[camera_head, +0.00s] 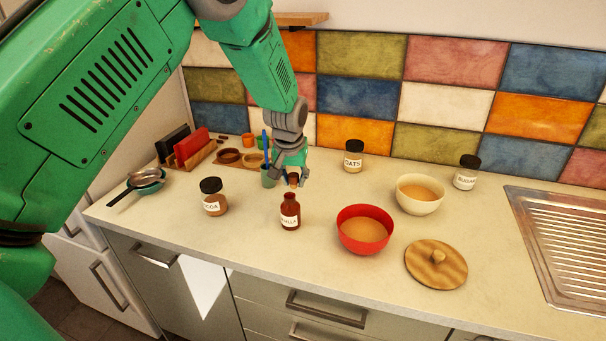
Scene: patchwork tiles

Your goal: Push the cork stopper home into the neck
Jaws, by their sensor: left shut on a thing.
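A small brown bottle (290,212) with a white label stands upright on the counter. My left gripper (294,183) points down just above the bottle and is shut on the cork stopper (293,180). The cork is small and tan, between the fingertips, over the bottle's neck (289,197). I cannot tell whether the cork's lower end touches the neck or is just above it. My right gripper is not in view.
A cocoa jar (213,204) stands left of the bottle, a red bowl (364,231) right of it. Behind are an oats jar (353,162), a cream bowl (420,207) and a green cup (268,179). A wooden lid (436,272) lies at front right.

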